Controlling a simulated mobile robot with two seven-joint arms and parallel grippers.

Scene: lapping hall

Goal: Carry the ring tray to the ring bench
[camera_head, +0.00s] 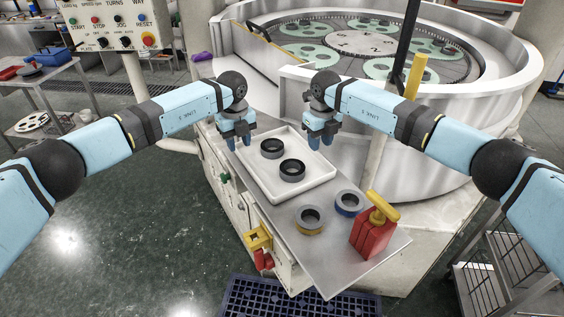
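The ring tray (258,184) is a white, shallow, rimmed tray lying flat on a grey metal top. My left gripper (239,146) points down at the tray's far left corner. My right gripper (320,142) points down at its far right corner, by the rim. The fingertips of each show apart, with nothing seen held between them. Whether they touch the rim is hard to tell. I cannot tell which surface is the ring bench.
On the metal top (318,272) in front of the tray lie an orange-based ring (309,219) and a blue-based ring (349,203), beside a red block with a yellow handle (373,232). A large round lapping machine (455,95) stands behind. Green floor (130,235) is open at left.

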